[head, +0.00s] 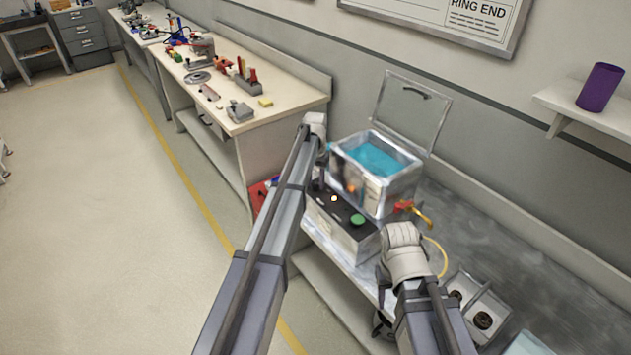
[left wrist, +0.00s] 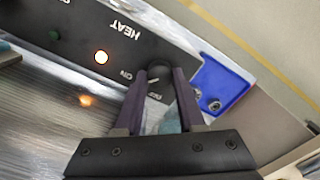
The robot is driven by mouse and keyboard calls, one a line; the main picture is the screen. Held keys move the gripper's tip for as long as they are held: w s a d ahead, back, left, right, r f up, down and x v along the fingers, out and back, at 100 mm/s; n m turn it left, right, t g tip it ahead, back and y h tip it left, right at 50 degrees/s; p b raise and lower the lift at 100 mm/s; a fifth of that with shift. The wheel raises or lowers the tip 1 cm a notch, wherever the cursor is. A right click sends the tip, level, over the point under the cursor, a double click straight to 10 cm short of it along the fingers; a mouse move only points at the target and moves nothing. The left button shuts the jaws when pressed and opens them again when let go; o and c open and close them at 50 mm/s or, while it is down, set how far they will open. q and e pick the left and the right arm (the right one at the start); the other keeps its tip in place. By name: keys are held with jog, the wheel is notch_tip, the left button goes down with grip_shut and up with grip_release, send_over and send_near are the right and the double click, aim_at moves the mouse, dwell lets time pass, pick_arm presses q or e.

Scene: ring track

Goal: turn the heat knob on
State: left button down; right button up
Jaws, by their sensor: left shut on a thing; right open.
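The heat knob (left wrist: 159,70) is a dark round knob on a black panel marked HEAT, ON and OFF in the left wrist view. My left gripper (left wrist: 157,82) is shut on it, with one finger at each side. A white mark on the knob seems to point towards ON. A round lamp (left wrist: 101,57) on the panel glows, and it also shows lit in the head view (head: 334,198). The control box (head: 343,232) stands in front of the water bath (head: 374,172). My left gripper (head: 318,186) covers the knob there. My right gripper (head: 381,288) is open at the bench's front edge, partly hidden.
The bath holds blue water and its glass lid (head: 412,112) stands open. A green button (head: 357,220) sits on the box. A red-handled tap (head: 405,207) and yellow hose are right of it. A metal holder (head: 478,308) stands right of my right arm. A blue tray (left wrist: 220,86) lies beside the panel.

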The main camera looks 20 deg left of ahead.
aim_at(316, 183)
pick_arm(q)
jog(key=shift+m, duration=0.9)
jog(key=c, duration=0.5)
grip_release()
jog(key=shift+r, duration=0.1)
notch_tip(316, 183, up, 8)
jog(key=p, duration=0.8)
jog(key=shift+f, duration=0.2)
